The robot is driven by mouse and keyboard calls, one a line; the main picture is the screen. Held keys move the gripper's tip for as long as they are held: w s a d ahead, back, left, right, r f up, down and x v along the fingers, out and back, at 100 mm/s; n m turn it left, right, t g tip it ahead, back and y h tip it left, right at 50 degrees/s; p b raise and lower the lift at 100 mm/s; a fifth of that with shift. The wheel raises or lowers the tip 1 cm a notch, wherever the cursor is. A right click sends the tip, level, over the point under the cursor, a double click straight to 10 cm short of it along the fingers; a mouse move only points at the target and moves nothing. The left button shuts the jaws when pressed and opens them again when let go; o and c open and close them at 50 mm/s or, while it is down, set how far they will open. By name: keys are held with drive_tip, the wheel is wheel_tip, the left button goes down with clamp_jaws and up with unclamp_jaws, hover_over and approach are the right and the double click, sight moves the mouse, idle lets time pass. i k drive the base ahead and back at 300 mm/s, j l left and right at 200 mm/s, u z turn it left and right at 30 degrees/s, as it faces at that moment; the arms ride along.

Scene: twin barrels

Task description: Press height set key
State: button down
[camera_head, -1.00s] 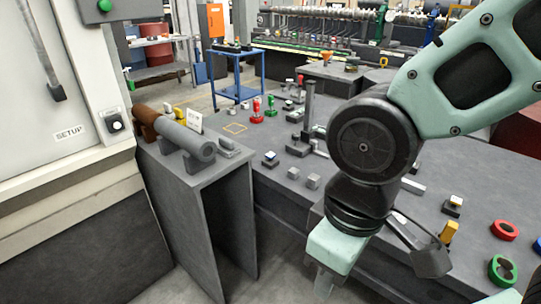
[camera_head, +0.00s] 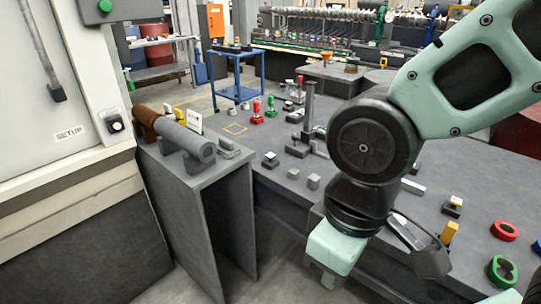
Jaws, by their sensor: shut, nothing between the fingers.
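No key is clearly readable as the height set key in the head view. A dark upright post on a base, like a height stand (camera_head: 308,115), stands on the dark table. A small dark block with a blue and white top (camera_head: 270,158) sits on the table left of the stand's base. My gripper (camera_head: 328,283) hangs low at the end of my arm, pointing down in front of the table's near edge. It is shut and empty, apart from both of these things. My arm hides part of the table behind it.
Two small grey cubes (camera_head: 313,182) lie near the table's front edge. A grey cylinder (camera_head: 188,138) rests on a side stand at left. Red (camera_head: 504,230) and green (camera_head: 502,270) rings lie at right. Floor shows between stand and table.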

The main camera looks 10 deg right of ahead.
sight(269, 157)
drive_tip(key=i+j, duration=1.15)
drive_tip(key=i+l+z, duration=0.05)
